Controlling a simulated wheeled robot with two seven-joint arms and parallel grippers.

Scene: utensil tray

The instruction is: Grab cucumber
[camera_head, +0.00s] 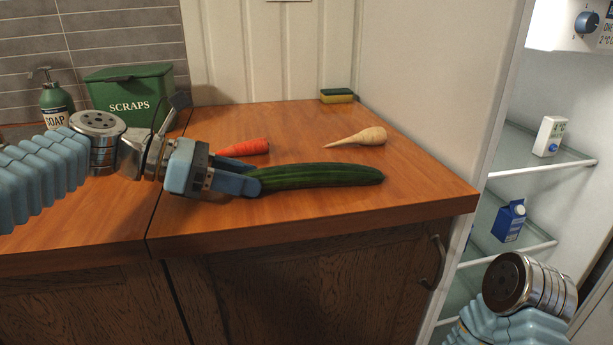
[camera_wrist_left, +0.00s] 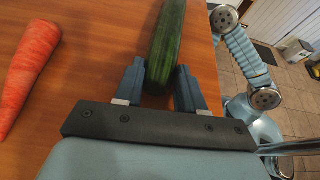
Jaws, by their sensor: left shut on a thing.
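A long dark green cucumber (camera_head: 322,176) lies along the wooden counter near its front edge, pointing right. My left gripper (camera_head: 254,183) comes in from the left and is shut on the cucumber's left end. In the left wrist view the cucumber (camera_wrist_left: 167,40) runs up from between the two blue fingers of my left gripper (camera_wrist_left: 160,88). I cannot tell whether the cucumber is lifted off the counter. My right arm shows at the lower right of the head view, but its gripper is not in view.
An orange carrot (camera_head: 243,147) lies just behind my left gripper, and a parsnip (camera_head: 362,137) lies behind the cucumber. A sponge (camera_head: 337,96) is at the back. A green scraps bin (camera_head: 130,91) and soap bottle (camera_head: 55,101) stand left. An open fridge (camera_head: 540,160) is right.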

